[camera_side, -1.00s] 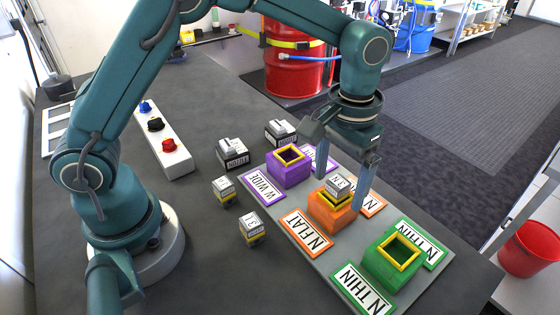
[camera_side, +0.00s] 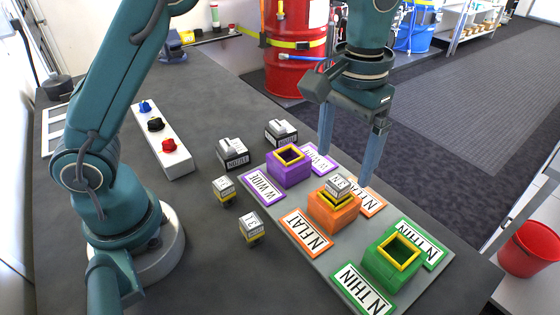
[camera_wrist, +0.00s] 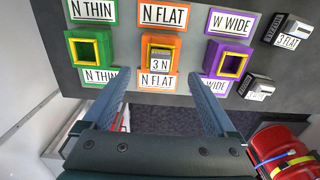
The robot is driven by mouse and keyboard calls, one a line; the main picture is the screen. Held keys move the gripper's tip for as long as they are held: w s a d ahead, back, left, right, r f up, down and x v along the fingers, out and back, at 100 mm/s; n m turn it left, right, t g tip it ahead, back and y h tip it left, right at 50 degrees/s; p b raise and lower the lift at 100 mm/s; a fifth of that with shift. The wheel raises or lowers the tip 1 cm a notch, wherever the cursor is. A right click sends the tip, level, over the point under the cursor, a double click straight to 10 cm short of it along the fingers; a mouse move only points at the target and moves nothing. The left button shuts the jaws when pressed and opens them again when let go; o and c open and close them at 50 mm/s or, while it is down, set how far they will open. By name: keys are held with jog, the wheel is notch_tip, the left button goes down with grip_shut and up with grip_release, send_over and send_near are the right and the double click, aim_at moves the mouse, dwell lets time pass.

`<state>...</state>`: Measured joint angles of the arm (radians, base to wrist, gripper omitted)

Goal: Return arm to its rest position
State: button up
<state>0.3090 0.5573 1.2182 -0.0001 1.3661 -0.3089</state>
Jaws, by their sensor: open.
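My gripper (camera_side: 345,158) is open and empty, raised above the board near the orange socket. Its fingers also show spread apart in the wrist view (camera_wrist: 160,105). The orange socket (camera_side: 333,208) holds a grey block marked 3 N (camera_side: 340,186) inside its yellow rim; the block also shows in the wrist view (camera_wrist: 159,60). My fingers are apart from the block, as far as the views show. The purple socket (camera_side: 288,170) and the green socket (camera_side: 390,262) look empty.
Two small grey-yellow blocks (camera_side: 224,190) (camera_side: 251,227) and two wider grey-black blocks (camera_side: 232,154) (camera_side: 280,132) stand on the dark table. A button box (camera_side: 162,140) stands at left. A red drum (camera_side: 296,50) stands behind the table.

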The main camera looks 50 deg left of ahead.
jog(key=shift+r, duration=0.3)
jog(key=shift+s, duration=0.1)
jog(key=c, duration=0.5)
jog(key=shift+s+r, duration=0.1)
jog(key=shift+r, duration=0.15)
jog(key=c, duration=0.5)
notch_tip(320, 180, up, 3)
jog(key=shift+r, duration=0.2)
grip_shut()
jog(key=shift+f, duration=2.8)
